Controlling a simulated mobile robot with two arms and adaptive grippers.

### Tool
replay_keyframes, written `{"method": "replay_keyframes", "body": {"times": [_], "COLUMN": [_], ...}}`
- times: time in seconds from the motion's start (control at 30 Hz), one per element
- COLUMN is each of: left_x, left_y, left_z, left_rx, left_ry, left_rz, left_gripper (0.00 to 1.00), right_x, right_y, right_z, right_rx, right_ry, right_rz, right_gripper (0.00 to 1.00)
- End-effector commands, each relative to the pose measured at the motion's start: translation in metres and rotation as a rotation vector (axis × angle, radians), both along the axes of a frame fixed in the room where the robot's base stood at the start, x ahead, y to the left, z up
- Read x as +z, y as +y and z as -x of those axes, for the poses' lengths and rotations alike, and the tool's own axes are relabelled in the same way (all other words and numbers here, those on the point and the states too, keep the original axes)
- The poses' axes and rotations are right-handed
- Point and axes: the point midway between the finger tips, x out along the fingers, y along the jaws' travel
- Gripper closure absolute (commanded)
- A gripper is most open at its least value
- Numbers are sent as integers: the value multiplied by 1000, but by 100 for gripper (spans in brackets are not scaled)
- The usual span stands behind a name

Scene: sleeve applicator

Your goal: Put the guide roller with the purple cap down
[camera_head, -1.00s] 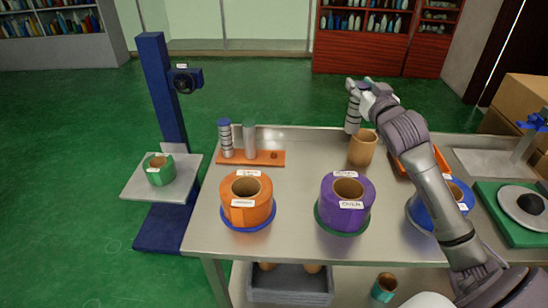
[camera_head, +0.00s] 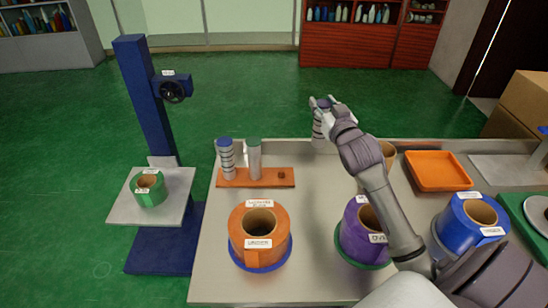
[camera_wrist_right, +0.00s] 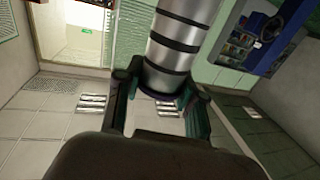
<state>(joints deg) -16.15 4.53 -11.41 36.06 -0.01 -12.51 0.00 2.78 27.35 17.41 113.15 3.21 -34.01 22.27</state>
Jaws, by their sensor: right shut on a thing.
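My right gripper (camera_head: 325,103) is shut on the guide roller (camera_head: 318,122), a silvery cylinder with dark bands. It grips the roller at its top and holds it upright, by the table's back edge. The wrist view shows the roller (camera_wrist_right: 182,40) between the fingers, with a dark purplish cap end (camera_wrist_right: 160,94). An orange board (camera_head: 215,181) carries a banded roller with a blue cap (camera_head: 226,158) and a plain roller with a green cap (camera_head: 254,160). A dark hole (camera_head: 281,175) at the board's right end is empty. My left gripper is not in view.
An orange roll (camera_head: 274,240), a purple roll (camera_head: 352,235) and a blue roll (camera_head: 455,222) stand along the table front. A brown tube (camera_head: 388,152) is partly behind my right arm. An orange tray (camera_head: 437,168) lies to the right. The table (camera_head: 310,212) is clear right of the board.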

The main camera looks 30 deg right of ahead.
Motion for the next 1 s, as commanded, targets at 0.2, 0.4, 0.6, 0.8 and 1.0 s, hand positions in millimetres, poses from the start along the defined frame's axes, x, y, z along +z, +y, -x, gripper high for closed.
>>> {"method": "replay_keyframes", "body": {"times": [0.2, 0.4, 0.6, 0.8, 1.0], "left_x": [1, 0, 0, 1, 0], "left_y": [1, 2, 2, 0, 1], "left_z": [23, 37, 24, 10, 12], "left_rx": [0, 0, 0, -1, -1], "left_ry": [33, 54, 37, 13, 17], "left_rz": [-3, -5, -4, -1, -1], "left_gripper": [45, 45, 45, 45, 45], "right_x": [-27, -53, -65, -90, -106], "right_y": [44, 83, 101, 102, 102], "right_z": [-18, -34, -42, -42, -42], "right_rx": [4, 3, 2, 2, 1], "right_ry": [-1, 0, -1, 3, 0], "right_rz": [-9, -7, -4, -2, 0], "right_gripper": [100, 100, 100, 100, 100]}}
